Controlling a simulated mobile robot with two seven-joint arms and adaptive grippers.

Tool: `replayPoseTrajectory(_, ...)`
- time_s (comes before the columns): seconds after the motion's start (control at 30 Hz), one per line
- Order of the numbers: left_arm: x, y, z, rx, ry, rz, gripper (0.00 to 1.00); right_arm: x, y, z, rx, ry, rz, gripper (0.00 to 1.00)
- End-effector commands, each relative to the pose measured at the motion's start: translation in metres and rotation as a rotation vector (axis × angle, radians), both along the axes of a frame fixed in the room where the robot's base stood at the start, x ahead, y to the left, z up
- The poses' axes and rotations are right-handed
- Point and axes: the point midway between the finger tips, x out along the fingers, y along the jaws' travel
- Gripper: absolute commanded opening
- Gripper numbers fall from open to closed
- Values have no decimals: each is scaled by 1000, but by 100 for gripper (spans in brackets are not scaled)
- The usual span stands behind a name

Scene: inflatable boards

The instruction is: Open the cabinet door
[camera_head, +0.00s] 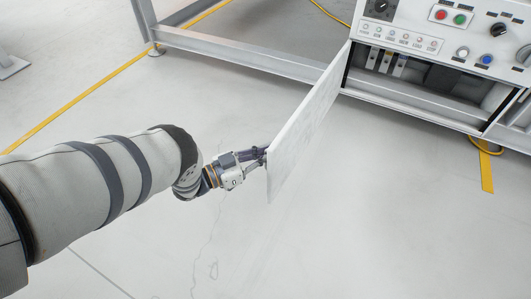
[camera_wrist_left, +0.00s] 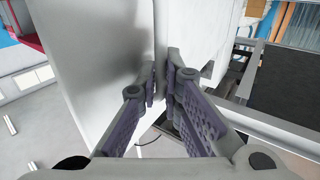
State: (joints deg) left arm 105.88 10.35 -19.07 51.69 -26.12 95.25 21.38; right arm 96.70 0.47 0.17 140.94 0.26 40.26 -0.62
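The white cabinet door (camera_head: 305,120) stands swung out from the cabinet front (camera_head: 430,75), and the opening beside it shows the interior. My left gripper (camera_head: 262,155) is at the door's free edge, reaching it from the left; the door hides part of its fingertips. In the left wrist view the two fingers (camera_wrist_left: 162,78) are close together at a vertical edge of the pale panel (camera_wrist_left: 105,70). I cannot tell whether they are clamped on it. My right gripper is not in view.
A control panel (camera_head: 425,42) with buttons and knobs is above the opening. A grey metal frame (camera_head: 240,52) runs left of the cabinet. Yellow floor lines (camera_head: 80,105) cross the floor. The floor (camera_head: 370,220) right of the door is clear.

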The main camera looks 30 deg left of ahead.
Motion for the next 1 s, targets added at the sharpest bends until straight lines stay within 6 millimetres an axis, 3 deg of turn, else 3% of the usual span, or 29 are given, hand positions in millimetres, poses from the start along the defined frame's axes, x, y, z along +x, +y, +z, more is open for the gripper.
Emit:
replayPoseTrajectory(0.07, 0, 0, -1, 1, 5, 3, 16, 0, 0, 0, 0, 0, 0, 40)
replayPoseTrajectory(0.4, -4, 3, 0, 1, 2, 2, 16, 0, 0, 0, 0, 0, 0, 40)
replayPoseTrajectory(0.8, -88, 50, -1, 1, 4, 3, 16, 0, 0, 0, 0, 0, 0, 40)
replayPoseTrajectory(1.0, -104, 59, 0, 0, 2, 1, 16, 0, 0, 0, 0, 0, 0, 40)
